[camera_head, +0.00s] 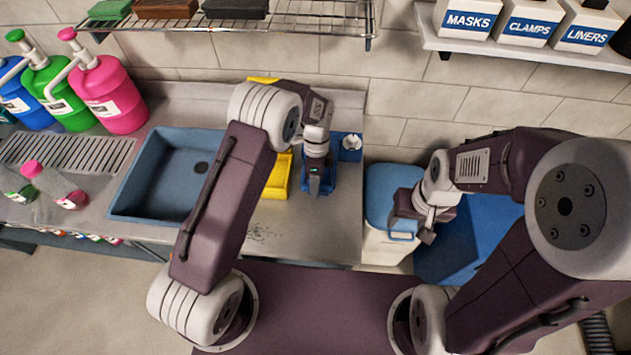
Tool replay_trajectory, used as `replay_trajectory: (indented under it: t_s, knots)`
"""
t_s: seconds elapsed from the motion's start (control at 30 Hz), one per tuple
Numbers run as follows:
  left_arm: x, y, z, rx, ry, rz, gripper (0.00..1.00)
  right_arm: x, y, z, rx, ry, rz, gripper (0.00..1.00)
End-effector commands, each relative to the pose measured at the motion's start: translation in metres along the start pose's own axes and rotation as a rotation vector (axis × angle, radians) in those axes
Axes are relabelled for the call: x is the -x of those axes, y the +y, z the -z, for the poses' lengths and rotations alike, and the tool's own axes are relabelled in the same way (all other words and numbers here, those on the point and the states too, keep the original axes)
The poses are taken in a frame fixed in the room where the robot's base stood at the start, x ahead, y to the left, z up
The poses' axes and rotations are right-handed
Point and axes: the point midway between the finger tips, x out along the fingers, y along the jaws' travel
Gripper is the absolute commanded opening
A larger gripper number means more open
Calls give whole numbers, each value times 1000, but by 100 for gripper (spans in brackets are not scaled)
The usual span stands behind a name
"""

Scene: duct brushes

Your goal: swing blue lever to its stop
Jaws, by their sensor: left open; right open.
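My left gripper (316,183) points down at the right end of the steel counter, right of the sink. Its jaws are open, though their tips are hard to make out. A blue piece (331,181) shows beside and behind its fingers; whether this is the blue lever, and whether I touch it, I cannot tell. A blue part (350,155) with a pale round fitting (351,142) stands just right of the gripper. My wrist hides part of this area. My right gripper (424,232) is open and empty, near the blue-lidded white bin, away from the counter.
A blue sink (145,190) and a yellow tray (279,178) lie left of my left gripper. Pink (108,95), green (62,92) and blue (27,108) pump bottles stand at the back left. A wire shelf (290,24) overhangs. A white bin (376,246) stands right of the counter.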

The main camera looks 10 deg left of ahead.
Motion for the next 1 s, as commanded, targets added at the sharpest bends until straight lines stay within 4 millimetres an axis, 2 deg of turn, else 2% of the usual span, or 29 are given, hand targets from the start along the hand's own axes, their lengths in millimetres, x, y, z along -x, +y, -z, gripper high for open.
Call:
replay_trajectory:
  t_s: [0.03,0.17,0.2,1.0]
  knots:
    - [0,0,0,0,0,0,38,0,0,0,0,0,0,55]
    - [0,0,0,0,0,1,1,0,0,0,0,0,0,55]
    - [0,0,0,0,0,1,0,0,0,0,0,0,0,55]
    - [1,-1,1,1,4,3,0,0,0,0,0,0,0,55]
